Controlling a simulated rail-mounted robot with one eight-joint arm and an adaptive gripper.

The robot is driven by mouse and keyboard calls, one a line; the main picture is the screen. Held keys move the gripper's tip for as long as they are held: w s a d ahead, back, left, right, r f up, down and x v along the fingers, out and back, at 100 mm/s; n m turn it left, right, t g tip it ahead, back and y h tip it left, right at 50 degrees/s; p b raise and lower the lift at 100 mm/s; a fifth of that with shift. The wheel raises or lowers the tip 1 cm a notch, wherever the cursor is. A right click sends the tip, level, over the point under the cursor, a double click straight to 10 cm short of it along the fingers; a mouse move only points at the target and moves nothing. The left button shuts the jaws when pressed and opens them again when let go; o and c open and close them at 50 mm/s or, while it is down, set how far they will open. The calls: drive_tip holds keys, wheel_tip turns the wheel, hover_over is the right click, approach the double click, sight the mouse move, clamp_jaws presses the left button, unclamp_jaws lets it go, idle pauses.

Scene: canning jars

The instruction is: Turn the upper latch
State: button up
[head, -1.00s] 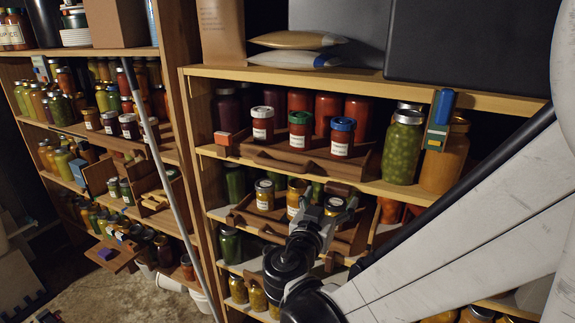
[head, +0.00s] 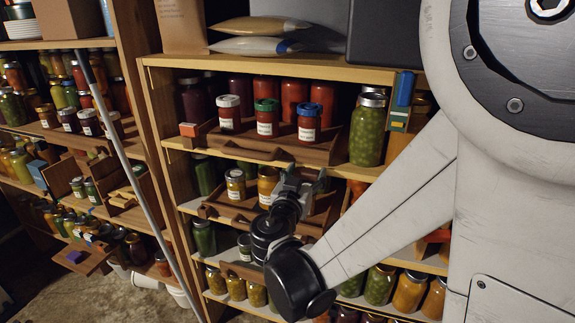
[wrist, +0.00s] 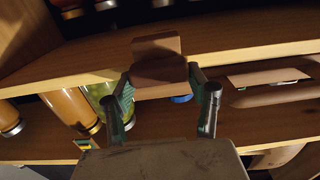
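In the wrist view, a brown wooden block (wrist: 157,45), which looks like the upper latch, sits at the shelf edge. My gripper (wrist: 162,76) is open, with one finger on each side of the block's near part. I cannot tell whether the fingers touch it. In the head view, my gripper (head: 304,183) is just below the upper shelf board, in front of the lower tray. The latch is mostly hidden by my gripper there. The upper wooden tray (head: 318,154) stands on the shelf above, holding jars with white, green and blue lids.
The lower wooden tray (head: 222,209) holds yellow jars behind my gripper. A large green jar (head: 367,130) stands right of the upper tray, near a blue and yellow item (head: 402,98) at the shelf edge. A grey pole (head: 125,165) leans at the left.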

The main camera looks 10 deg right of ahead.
drive_tip(key=c, duration=0.4)
drive_tip(key=n+b, duration=0.1)
drive_tip(key=n, duration=0.1)
drive_tip(key=n+b, duration=0.1)
drive_tip(key=shift+w+a+f+n, duration=0.1)
drive_tip(key=shift+a+f+n, duration=0.05)
drive_tip(key=shift+n, duration=0.25)
drive_tip(key=n+b, duration=0.2)
drive_tip(key=n, duration=0.2)
drive_tip(key=shift+w+a+f, duration=0.1)
drive_tip(key=shift+a, duration=0.05)
drive_tip(key=n+b, duration=0.1)
drive_tip(key=n, duration=0.4)
drive_tip(key=shift+a+f+n+b, duration=0.15)
drive_tip(key=shift+f+n+b, duration=0.05)
drive_tip(key=shift+n+b, duration=0.2)
drive_tip(key=shift+f+n+b, duration=0.1)
drive_tip(key=shift+n+b, duration=0.4)
drive_tip(key=shift+n, duration=1.6)
